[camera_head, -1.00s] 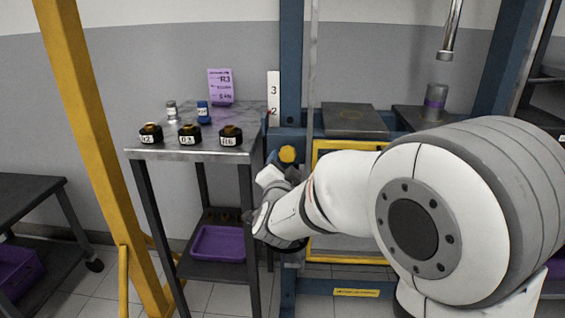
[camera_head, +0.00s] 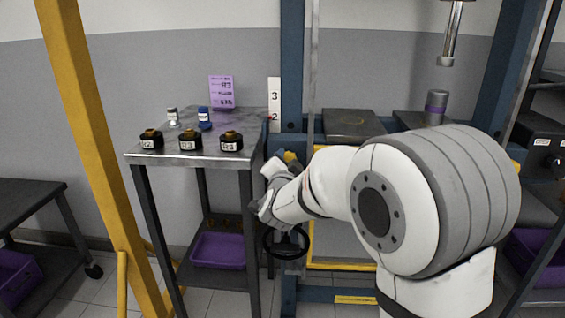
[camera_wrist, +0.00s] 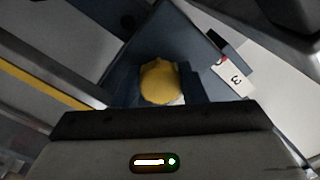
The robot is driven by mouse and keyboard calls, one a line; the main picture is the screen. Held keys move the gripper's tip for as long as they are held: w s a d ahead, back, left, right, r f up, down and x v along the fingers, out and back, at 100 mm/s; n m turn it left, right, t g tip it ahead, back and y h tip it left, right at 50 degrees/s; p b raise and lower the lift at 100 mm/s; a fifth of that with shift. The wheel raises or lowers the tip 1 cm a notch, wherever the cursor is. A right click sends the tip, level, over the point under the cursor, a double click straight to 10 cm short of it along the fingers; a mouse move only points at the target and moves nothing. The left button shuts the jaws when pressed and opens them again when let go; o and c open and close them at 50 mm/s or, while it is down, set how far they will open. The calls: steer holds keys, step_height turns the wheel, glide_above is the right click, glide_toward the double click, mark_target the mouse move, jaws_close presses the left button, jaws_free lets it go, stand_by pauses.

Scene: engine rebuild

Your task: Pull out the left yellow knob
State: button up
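The left yellow knob (camera_head: 291,156) is on the blue press frame, just right of the steel cart. In the head view my wrist covers part of it. In the wrist view the knob (camera_wrist: 160,82) stands just beyond the front edge of my gripper, near the middle of the picture. My gripper (camera_head: 284,165) is right at the knob in the head view. Dark shapes flank the knob in the wrist view, but I cannot tell whether they are my fingers or the frame behind. Whether the gripper touches the knob is not clear.
A steel cart (camera_head: 180,156) with several black labelled parts stands at left. A white number plate (camera_head: 274,104) is on the blue post, and also shows in the wrist view (camera_wrist: 234,76). A black handwheel (camera_head: 303,243) is below my wrist. A yellow post (camera_head: 92,140) stands further left.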

jaws_close()
steer(key=s+b, duration=0.1)
steer(key=s, duration=0.4)
steer(key=shift+s+a+f+b, duration=0.1)
steer(key=shift+s+f+b, duration=0.05)
steer(key=shift+s+b, duration=0.2)
steer(key=shift+o, duration=0.5)
jaws_free()
steer(key=shift+o, duration=0.7)
steer(key=shift+s, duration=0.2)
steer(key=shift+o, duration=1.3)
steer(key=shift+w, duration=0.1)
